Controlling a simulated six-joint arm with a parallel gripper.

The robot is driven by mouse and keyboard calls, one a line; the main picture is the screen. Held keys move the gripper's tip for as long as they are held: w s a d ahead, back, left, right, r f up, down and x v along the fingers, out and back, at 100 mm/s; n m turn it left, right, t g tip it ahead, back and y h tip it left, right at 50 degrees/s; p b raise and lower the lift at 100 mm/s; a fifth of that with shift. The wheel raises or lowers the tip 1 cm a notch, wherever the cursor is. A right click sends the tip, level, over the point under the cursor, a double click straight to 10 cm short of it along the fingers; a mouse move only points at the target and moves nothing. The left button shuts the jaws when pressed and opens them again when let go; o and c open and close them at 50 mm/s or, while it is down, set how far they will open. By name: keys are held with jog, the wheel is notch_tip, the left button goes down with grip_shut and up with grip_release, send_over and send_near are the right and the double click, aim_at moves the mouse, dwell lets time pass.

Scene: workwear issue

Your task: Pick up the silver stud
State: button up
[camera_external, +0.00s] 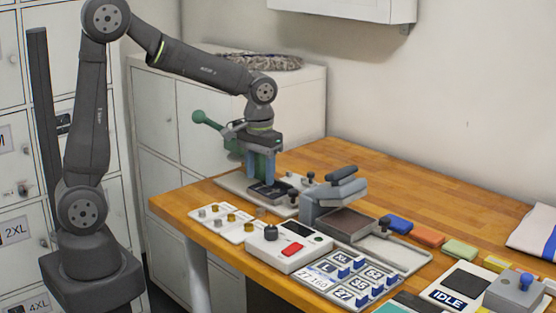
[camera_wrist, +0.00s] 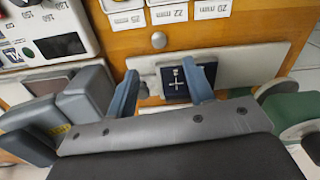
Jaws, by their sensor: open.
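A small round silver stud (camera_wrist: 158,40) lies on the bare wood in the wrist view, between the white base plate and a row of size labels. In the external view a small grey piece (camera_external: 260,211) on the wood near the plate looks like the same stud. More silver studs (camera_external: 214,207) sit in a white tray (camera_external: 250,233) beside brass ones. My gripper (camera_external: 262,178) is open and points down over the plate with the dark block. In the wrist view its blue fingers (camera_wrist: 160,72) straddle the dark block (camera_wrist: 176,90) marked with a white cross; the stud is beyond the fingertips.
A green press with a ball handle (camera_external: 207,120) stands close behind my gripper. A grey heat press (camera_external: 335,195) stands to the right. A white control box (camera_external: 282,254) with a red button is in front. Coloured blocks (camera_external: 428,237) line the right. Wood at the back is clear.

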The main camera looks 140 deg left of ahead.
aim_at(260, 209)
notch_tip(260, 209, down, 9)
jog(key=shift+d+f, duration=0.1)
dwell(0.4)
jog(key=shift+c, duration=0.5)
grip_shut()
